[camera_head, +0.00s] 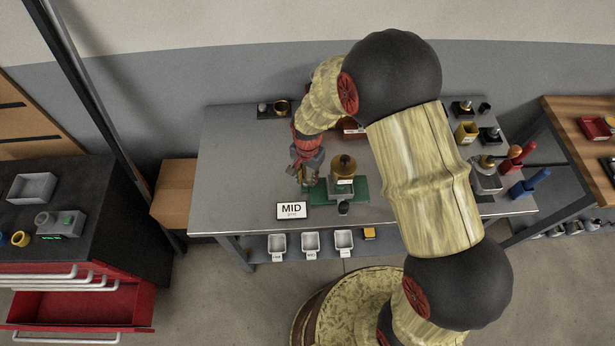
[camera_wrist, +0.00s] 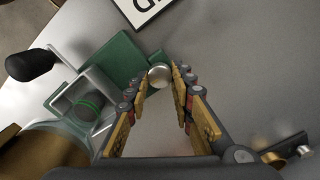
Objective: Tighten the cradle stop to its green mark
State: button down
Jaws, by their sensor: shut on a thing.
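A small roaster with a green base (camera_head: 351,193) and a brass drum (camera_head: 344,165) stands on the grey table. In the wrist view, its green base (camera_wrist: 122,60) and part of the brass drum (camera_wrist: 38,150) show at left. My gripper (camera_wrist: 162,80) has its fingers around a round silver knob (camera_wrist: 159,75) at the base's edge, which I take as the cradle stop. A dark cylinder with a green ring (camera_wrist: 90,106) sits in a grey bracket beside it. I cannot tell how the knob stands to a green mark. In the head view, my gripper (camera_head: 307,177) is left of the roaster.
A black handle (camera_wrist: 30,65) sticks out near the bracket.

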aim_at(307, 180)
jog(key=c, duration=1.5)
grip_release()
jog(key=shift+c, duration=0.2)
jog(key=shift+r, duration=0.15)
notch_tip(307, 180, up, 12)
